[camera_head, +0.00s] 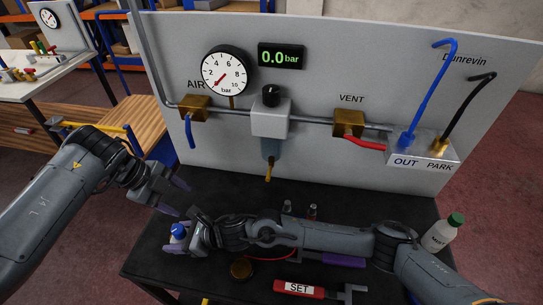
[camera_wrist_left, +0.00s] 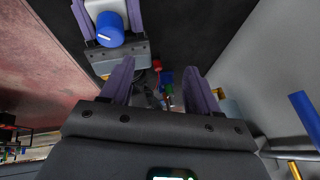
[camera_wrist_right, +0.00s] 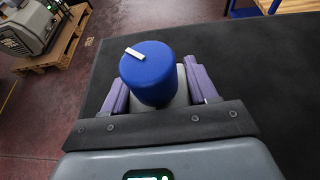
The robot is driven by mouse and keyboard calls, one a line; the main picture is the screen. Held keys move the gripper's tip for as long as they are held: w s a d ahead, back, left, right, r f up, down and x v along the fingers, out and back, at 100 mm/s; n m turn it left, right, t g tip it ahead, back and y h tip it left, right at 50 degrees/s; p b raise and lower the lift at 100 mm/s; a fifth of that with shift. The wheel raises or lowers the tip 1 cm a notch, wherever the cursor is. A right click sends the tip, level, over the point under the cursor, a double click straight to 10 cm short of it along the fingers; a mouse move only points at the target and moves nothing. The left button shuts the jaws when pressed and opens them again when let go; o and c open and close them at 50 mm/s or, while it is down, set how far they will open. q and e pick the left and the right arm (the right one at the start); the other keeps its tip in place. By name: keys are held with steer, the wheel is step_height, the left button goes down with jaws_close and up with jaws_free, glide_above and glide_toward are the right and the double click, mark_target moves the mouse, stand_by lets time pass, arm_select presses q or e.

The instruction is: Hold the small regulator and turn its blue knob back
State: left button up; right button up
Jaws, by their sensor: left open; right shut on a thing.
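The small regulator (camera_wrist_right: 182,92) has a light grey body and a blue knob (camera_wrist_right: 147,72) with a white mark on top. The blue knob also shows in the head view (camera_head: 178,230) and near the top of the left wrist view (camera_wrist_left: 110,29). My right gripper (camera_head: 183,238) is shut on the regulator's body, with its purple fingers on both sides and the knob uncovered. My left gripper (camera_head: 175,197) is open and empty, above and apart from the knob in the head view. Its open fingers (camera_wrist_left: 158,82) have no object between them.
A panel (camera_head: 330,85) with a gauge (camera_head: 226,71), a 0.0 bar display (camera_head: 281,57) and valves stands behind the dark table.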

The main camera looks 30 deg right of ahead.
arm_select(q)
steer(key=w+d+f+m+t+h, duration=0.1)
steer(key=d+f+m+t+h, duration=0.15)
steer(key=d, duration=0.45)
steer(key=d+f+m+t+h, duration=0.2)
steer(key=d+m+h, duration=0.15)
steer(key=d, duration=0.45)
steer(key=s+d+r+m+t+h, duration=0.1)
steer(key=s+d+r+t+h, duration=0.1)
steer(key=s+r, duration=0.3)
steer(key=s+d+r+m+t+h, duration=0.1)
steer(key=s+d+r+t+h, duration=0.1)
steer(key=s+d+r, duration=0.3)
steer(key=shift+d+r, duration=0.15)
steer(key=shift+r, duration=1.9)
steer(key=shift+s, duration=0.1)
